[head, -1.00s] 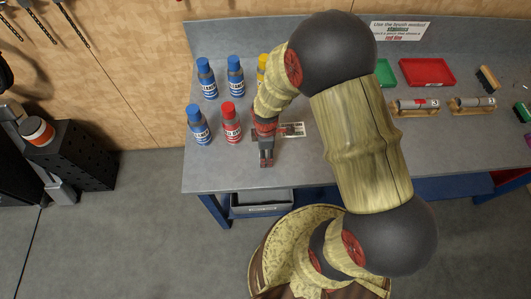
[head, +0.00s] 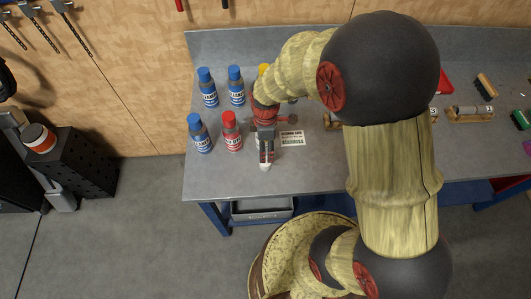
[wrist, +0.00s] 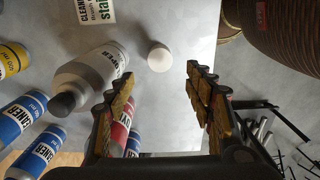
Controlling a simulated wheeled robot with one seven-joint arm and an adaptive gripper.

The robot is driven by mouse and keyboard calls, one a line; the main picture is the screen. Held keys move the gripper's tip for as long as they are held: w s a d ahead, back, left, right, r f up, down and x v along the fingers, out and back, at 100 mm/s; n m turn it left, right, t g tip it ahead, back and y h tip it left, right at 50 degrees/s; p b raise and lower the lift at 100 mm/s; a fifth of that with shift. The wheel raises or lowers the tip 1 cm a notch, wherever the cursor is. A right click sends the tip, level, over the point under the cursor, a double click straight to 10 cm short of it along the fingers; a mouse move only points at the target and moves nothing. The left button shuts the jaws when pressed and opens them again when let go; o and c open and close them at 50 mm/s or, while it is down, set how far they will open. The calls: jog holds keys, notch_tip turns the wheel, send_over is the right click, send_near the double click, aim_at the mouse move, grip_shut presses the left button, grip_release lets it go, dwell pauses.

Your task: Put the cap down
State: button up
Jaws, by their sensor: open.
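The white round cap (wrist: 159,58) appears to rest on the grey bench top, apart from the fingers in the wrist view. It also shows as a small white spot (head: 265,167) near the bench's front edge in the head view. My gripper (wrist: 165,80) is open and empty, with the cap seen through the gap between its fingers. In the head view my gripper (head: 265,148) is over the front of the bench. A grey bottle (wrist: 95,72) with a dark top stands to the left of the cap in the wrist view.
A red-capped bottle (head: 232,132) and several blue-capped bottles (head: 199,133) stand left of my gripper. A yellow bottle (wrist: 12,62) is partly visible. A printed card (head: 291,138) lies to the right. The bench's front edge (head: 240,190) is close.

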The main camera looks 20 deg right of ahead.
jog(key=s+r+m+t, duration=0.3)
jog(key=r+m, duration=0.3)
jog(key=r, duration=1.1)
jog(key=s+r+m+t, duration=0.2)
jog(key=s+r+m, duration=0.6)
jog(key=s+r, duration=0.3)
jog(key=shift+r+t, duration=0.2)
jog(key=shift+t, duration=0.1)
notch_tip(320, 180, down, 12)
jog(key=b, duration=1.1)
jog(key=shift+b, duration=0.4)
jog(key=shift+r, duration=0.15)
